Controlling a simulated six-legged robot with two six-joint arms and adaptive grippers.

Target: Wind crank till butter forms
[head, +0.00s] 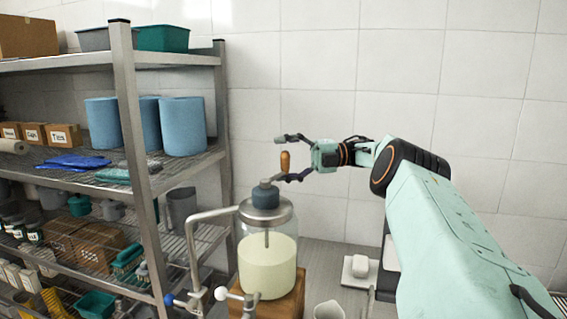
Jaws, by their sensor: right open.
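A glass jar churn (267,243) stands on a wooden block (292,302), with a metal lid and a dark grey cap (266,196) on top. Pale cream (267,270) fills its lower part; I cannot make out lumps. A thin rod goes down from the lid into it. The crank's upright wooden handle (285,161) stands above the lid, to the right of the cap. My right gripper (281,159) comes in from the right, open, one finger above and one below in the picture, with the handle between the fingertips. Contact cannot be told. My left gripper is out of view.
A metal pipe with taps (196,260) stands just left of the jar. A metal shelf rack (135,130) with blue rolls (182,126), boxes and baskets fills the left. A white object (360,270) and a pale cup (329,310) are at lower right. The tiled wall is behind.

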